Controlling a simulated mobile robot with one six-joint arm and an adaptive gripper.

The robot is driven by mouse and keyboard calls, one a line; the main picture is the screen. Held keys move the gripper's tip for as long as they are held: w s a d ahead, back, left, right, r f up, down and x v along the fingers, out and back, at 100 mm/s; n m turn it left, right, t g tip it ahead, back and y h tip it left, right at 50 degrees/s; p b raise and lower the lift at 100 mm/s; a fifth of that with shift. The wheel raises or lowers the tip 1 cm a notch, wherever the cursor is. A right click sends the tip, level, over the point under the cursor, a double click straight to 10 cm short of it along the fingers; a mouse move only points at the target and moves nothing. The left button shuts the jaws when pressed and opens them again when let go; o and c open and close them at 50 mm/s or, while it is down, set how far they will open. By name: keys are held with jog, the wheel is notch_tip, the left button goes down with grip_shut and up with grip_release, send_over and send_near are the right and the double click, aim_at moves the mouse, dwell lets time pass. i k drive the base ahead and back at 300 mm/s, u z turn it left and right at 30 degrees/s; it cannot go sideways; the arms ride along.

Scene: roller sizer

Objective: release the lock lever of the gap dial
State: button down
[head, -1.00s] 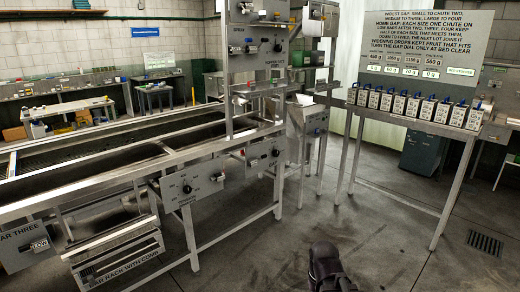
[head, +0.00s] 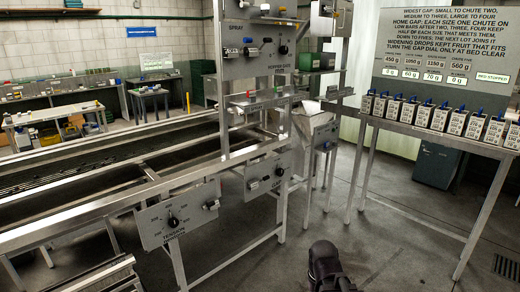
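Two grey control panels are fixed along the front rail of the roller machine. The nearer panel (head: 152,228) has a round black dial (head: 172,221) with a scale and a small lever-like fitting (head: 211,205) at its right edge. Its label is too small to read surely. The farther panel (head: 265,185) has a dark knob (head: 280,171) and another fitting (head: 253,185). I cannot tell which panel carries the gap dial, or how its lock lever is set. A dark part of my arm shows at the bottom centre, apart from both panels. My gripper is not in view.
A table (head: 440,134) with a row of blue-topped boxes stands at the right, below a sign board (head: 440,30). An upright panel (head: 255,52) with switches rises above the machine. The floor (head: 385,225) between machine and table is clear, with a drain grate (head: 507,267).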

aim_at(268, 178)
jog(key=u, duration=0.1)
jog(key=i, duration=2)
jog(key=u, duration=0.1)
